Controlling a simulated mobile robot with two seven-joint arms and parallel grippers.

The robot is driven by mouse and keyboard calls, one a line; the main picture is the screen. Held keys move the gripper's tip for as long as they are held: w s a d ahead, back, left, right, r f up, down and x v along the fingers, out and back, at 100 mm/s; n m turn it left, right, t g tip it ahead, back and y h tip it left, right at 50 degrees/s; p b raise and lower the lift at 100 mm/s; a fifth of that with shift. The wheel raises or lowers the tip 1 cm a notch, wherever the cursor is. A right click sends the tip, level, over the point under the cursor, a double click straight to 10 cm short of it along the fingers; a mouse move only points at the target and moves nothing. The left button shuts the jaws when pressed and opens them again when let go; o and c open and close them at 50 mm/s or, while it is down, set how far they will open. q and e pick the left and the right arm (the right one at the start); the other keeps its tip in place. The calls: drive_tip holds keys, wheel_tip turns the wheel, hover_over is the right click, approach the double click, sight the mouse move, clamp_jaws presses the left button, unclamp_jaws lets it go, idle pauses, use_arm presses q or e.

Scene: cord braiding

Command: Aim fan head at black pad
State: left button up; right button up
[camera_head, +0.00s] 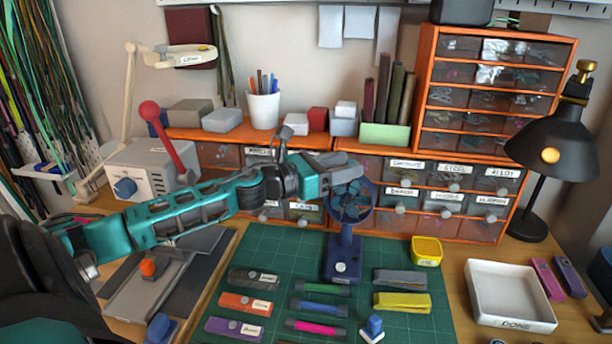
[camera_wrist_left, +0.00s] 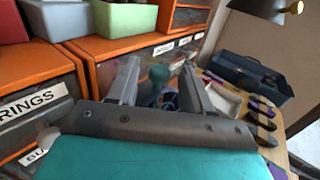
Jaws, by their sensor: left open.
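A small dark blue fan (camera_head: 343,244) stands upright on the green cutting mat. Its round caged head (camera_head: 352,202) is at the top of the post and faces roughly toward the head camera. My left gripper (camera_head: 352,167) is open just above and behind the fan head. A dark flat pad (camera_head: 202,241) lies on the bench at the left, partly under my left arm. My right gripper is not in view.
The green mat (camera_head: 250,262) holds several coloured strips and a yellow cup (camera_head: 426,250). A white tray (camera_head: 510,297) is at the right. Orange drawers (camera_head: 440,190) stand close behind the fan. A black lamp (camera_head: 553,150) stands at the right.

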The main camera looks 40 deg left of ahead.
use_arm(q)
drive_tip(key=v, duration=0.8)
drive_tip(key=shift+s, duration=0.2)
drive_tip(key=shift+a+r, duration=0.1)
idle(0.3)
